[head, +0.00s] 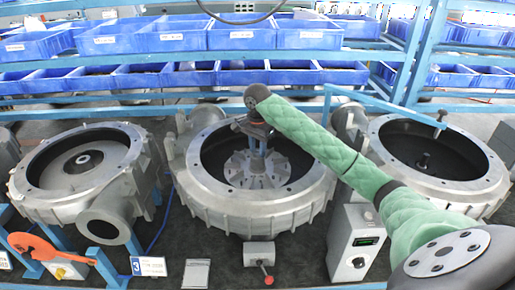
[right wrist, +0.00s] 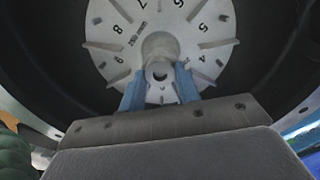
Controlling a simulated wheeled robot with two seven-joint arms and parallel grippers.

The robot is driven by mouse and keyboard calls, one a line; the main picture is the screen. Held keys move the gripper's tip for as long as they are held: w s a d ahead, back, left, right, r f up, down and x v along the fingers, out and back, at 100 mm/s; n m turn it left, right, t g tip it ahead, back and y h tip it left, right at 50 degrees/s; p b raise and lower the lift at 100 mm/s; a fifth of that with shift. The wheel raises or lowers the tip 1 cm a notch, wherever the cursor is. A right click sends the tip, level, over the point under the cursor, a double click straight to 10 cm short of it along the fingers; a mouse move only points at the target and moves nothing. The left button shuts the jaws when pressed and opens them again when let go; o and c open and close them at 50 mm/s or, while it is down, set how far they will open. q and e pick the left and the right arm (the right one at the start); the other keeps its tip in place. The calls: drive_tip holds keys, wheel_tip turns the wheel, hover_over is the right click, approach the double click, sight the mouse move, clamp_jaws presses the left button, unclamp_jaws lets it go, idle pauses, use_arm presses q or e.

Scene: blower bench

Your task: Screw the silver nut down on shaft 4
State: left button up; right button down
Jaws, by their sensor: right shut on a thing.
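My right gripper (head: 257,157) reaches down into the middle blower housing (head: 203,182), above the hub of a grey finned impeller (head: 240,176). In the right wrist view its two blue fingers (right wrist: 160,84) are shut on a small silver round piece, the silver nut (right wrist: 160,72), at the middle of the impeller (right wrist: 118,40). The impeller face carries printed numbers and radial fins. The nut is in line with the hub; whether its thread is engaged cannot be told. The shaft is mostly hidden by nut and fingers. No shaft number 4 can be read. My left gripper is out of view.
A left housing (head: 45,200) and a right housing (head: 480,190) flank the middle one. A control box (head: 352,240) and a red-knobbed lever box (head: 259,254) stand in front. Blue bins (head: 240,37) fill racks behind.

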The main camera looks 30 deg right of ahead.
drive_tip(key=m, duration=0.9)
drive_tip(key=c, duration=1.3)
unclamp_jaws()
